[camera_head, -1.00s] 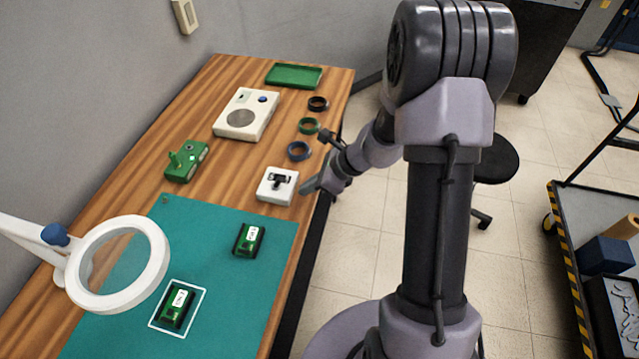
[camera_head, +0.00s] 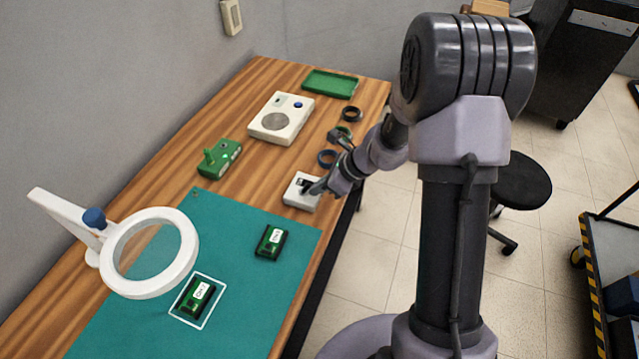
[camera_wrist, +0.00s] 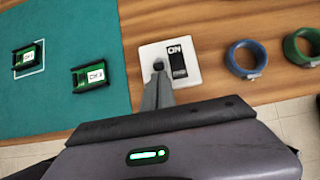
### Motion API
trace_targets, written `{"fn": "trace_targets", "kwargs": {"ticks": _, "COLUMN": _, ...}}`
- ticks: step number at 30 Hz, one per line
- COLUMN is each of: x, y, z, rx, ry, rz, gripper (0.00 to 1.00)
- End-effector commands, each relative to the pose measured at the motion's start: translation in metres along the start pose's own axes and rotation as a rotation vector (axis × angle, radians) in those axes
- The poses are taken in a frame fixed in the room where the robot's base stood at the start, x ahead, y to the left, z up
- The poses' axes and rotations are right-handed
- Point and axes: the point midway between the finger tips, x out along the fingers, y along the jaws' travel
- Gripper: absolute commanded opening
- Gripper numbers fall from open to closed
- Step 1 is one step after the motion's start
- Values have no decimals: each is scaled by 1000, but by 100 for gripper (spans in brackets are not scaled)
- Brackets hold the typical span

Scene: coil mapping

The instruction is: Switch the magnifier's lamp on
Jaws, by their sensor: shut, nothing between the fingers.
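The magnifier (camera_head: 150,278) has a white ring head on a white arm with a blue knob, at the left end of the bench. I cannot tell whether its ring is lit. A small white switch box (camera_head: 293,198) stands near the bench's front edge; it also shows in the wrist view (camera_wrist: 196,82). My gripper (camera_head: 313,187) is shut and empty, over the box. In the wrist view its fingertips (camera_wrist: 158,76) lie beside the switch; contact is unclear.
Two green modules lie on the teal mat (camera_head: 215,225), one inside a white outline. Blue (camera_wrist: 245,58) and green (camera_wrist: 301,46) rings lie right of the box in the wrist view. A white device (camera_head: 290,108), green fixture (camera_head: 220,160) and green tray (camera_head: 330,83) stand farther back.

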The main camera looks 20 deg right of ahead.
Motion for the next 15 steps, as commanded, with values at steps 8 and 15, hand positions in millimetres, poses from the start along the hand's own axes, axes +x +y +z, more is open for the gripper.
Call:
{"fn": "trace_targets", "kwargs": {"ticks": 8, "x": -2, "y": 0, "z": 4, "rx": 1, "ry": 42, "rz": 0, "gripper": 0}}
{"fn": "trace_targets", "kwargs": {"ticks": 15, "x": -6, "y": 0, "z": 12, "rx": -3, "ry": 120, "rz": 1, "gripper": 0}}
